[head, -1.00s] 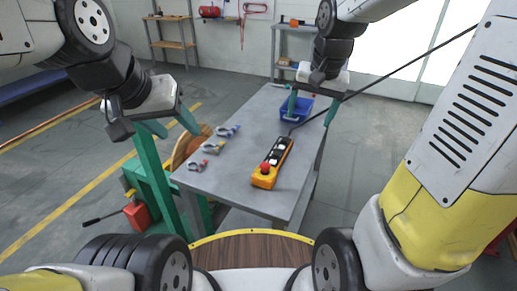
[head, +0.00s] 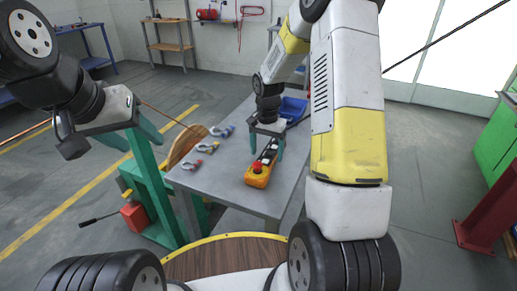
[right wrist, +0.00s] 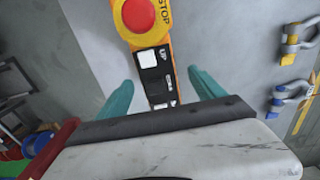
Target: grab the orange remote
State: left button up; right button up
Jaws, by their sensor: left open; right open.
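The orange remote (head: 257,177) lies on the grey table, with a red stop button at its near end and black and white buttons along it. My right gripper (head: 266,152) is open over the remote's far half, with a teal finger on each side. In the right wrist view the remote (right wrist: 152,58) runs between the two open fingers of my right gripper (right wrist: 163,82), which show no contact with it. The red button lies beyond the fingertips there. My left gripper (head: 136,136) is open and empty, left of the table.
Several shackles (head: 207,147) lie on the table (head: 232,187), left of the remote. A blue bin (head: 293,108) stands behind my right gripper. A green stand (head: 150,185) with a red part is left of the table. The table's near end is clear.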

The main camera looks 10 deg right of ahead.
aim_at(267, 154)
notch_tip(267, 154, down, 3)
jog(key=shift+d+f, duration=0.1)
jog(key=shift+f, duration=0.05)
jog(key=shift+c, duration=0.5)
grip_shut()
